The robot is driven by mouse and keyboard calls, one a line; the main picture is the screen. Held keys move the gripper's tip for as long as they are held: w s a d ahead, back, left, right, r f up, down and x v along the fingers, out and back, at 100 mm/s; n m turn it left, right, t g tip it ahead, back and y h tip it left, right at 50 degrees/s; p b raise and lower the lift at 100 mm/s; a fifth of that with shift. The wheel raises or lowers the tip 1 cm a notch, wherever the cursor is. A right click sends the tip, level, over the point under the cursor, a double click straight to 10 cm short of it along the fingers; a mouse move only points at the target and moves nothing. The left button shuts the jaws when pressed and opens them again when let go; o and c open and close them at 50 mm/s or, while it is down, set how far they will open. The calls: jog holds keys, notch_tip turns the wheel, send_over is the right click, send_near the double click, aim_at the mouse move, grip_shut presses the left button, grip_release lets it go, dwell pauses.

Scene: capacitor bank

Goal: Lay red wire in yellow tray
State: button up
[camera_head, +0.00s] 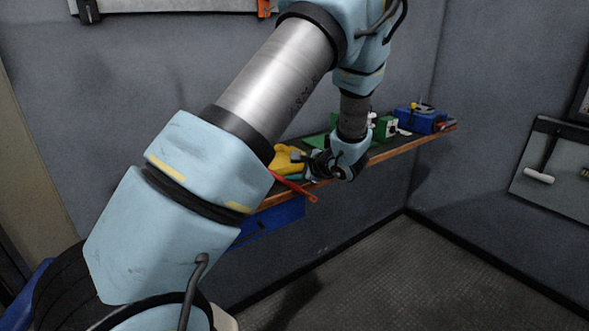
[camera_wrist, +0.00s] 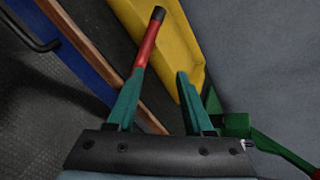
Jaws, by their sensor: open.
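The red wire (camera_wrist: 148,48) has a black end and lies beside the yellow tray (camera_wrist: 190,58) in the wrist view. Its lower end meets or passes behind my left finger; I cannot tell which. In the head view a red strip (camera_head: 297,188), which looks like the wire, juts past the shelf's front edge just below the yellow tray (camera_head: 286,158). My gripper (camera_wrist: 160,74) is open, with green fingers apart and nothing seen clamped between them. The right fingertip is close to the tray's edge. In the head view my gripper (camera_head: 308,160) is low over the shelf, beside the tray.
The narrow wood-edged shelf (camera_head: 400,149) runs along the wall. Green items (camera_head: 385,126) and a blue box (camera_head: 420,119) stand farther right on it. A green and red object (camera_wrist: 238,125) is near my right finger. A blue panel (camera_head: 272,219) hangs below the shelf.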

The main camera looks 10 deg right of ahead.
jog(key=b+v, duration=0.4)
jog(key=v, duration=0.8)
jog(key=s+a+f+n+g+h, duration=0.1)
jog(key=s+a+n+g, duration=0.3)
jog(key=a+n, duration=0.5)
jog(key=s+a+f+n+g+h, duration=0.2)
jog(key=s+a+n, duration=0.6)
jog(key=a, duration=0.8)
jog(key=n+g+h, duration=0.2)
jog(key=g, duration=0.1)
jog(key=shift+s+a+g, duration=0.25)
jog(key=shift+s+g, duration=0.05)
jog(key=shift+o, duration=0.2)
